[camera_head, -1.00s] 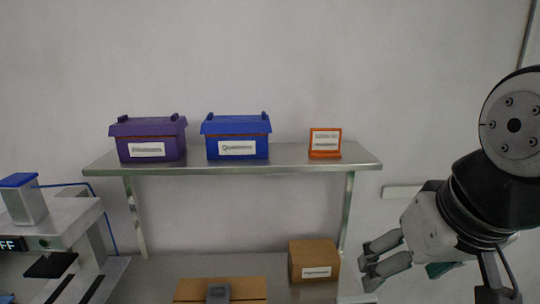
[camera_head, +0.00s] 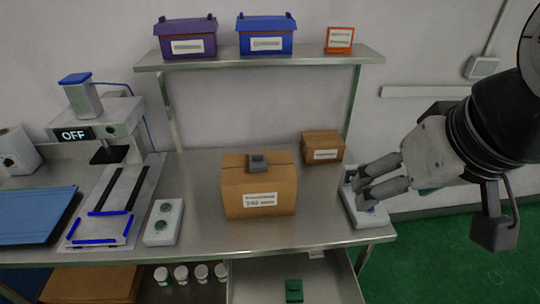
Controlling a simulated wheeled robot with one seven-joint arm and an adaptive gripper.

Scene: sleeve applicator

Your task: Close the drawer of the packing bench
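The packing bench (camera_head: 210,222) is a steel table with a raised shelf. Its drawer (camera_head: 325,285) is pulled out below the front edge, at the bottom of the view. A small green object (camera_head: 294,290) lies in the drawer. The drawer's front panel and handle are outside the frame. My gripper (camera_head: 360,188) is at the right, above the bench's right end, with its fingers pointing left and apart. It appears empty and is away from the drawer.
A brown carton (camera_head: 260,195) with a grey device on top stands mid-bench. A smaller box (camera_head: 322,147) is behind it. A white device (camera_head: 366,210) is under my gripper. A sealing machine (camera_head: 105,130) stands left. Several white jars (camera_head: 181,274) sit below the bench. Green floor (camera_head: 455,260) is clear at right.

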